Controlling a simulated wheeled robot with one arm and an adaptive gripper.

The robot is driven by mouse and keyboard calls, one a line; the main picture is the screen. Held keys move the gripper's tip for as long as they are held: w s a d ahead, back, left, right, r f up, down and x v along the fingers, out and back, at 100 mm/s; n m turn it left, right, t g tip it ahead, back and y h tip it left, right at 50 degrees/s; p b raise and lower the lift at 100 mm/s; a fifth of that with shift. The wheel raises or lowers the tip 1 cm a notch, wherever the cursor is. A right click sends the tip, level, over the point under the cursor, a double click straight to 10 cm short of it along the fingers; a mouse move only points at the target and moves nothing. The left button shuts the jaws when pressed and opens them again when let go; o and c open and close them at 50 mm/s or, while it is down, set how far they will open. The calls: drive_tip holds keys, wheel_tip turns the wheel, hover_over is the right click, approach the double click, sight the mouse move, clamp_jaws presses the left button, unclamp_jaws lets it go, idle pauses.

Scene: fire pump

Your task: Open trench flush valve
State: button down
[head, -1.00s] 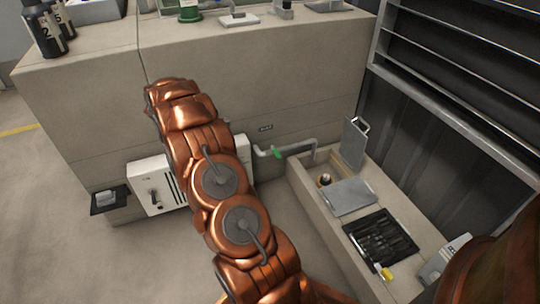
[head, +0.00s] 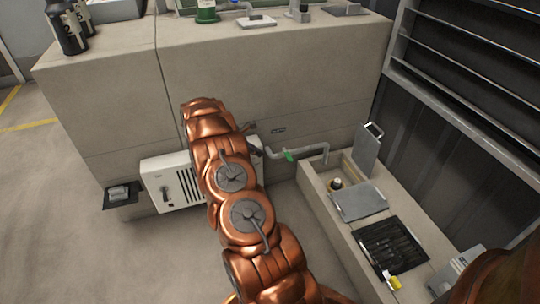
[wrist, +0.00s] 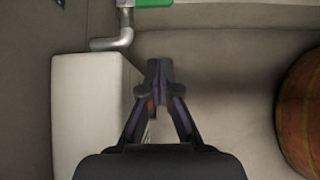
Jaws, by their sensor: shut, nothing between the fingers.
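The trench flush valve shows as a green lever (head: 289,156) on a grey pipe (head: 310,151) that runs along the block wall and bends down at the trench. The green lever also shows at the top edge of the wrist view (wrist: 152,3), cut off by the frame. My gripper (wrist: 159,66) is shut and empty in the wrist view, with the lever and the pipe bend (wrist: 115,42) beyond its tips. It is apart from the lever. In the head view my copper arm hides most of the gripper; a small dark part shows left of the lever.
A white box with slots (head: 170,182) stands against the wall, beside my fingers. The trench (head: 318,195) at the right has a raised lid (head: 367,150), a flat plate (head: 358,201) and a dark grate (head: 392,248). Floor left of the trench is clear.

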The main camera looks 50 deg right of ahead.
sight(287, 155)
drive_tip(key=s+d+r+b+x, duration=0.1)
drive_tip(key=b+x, duration=0.3)
drive_tip(key=x, duration=0.8)
drive_tip(key=shift+d+r, duration=0.35)
drive_tip(key=shift+r, duration=0.05)
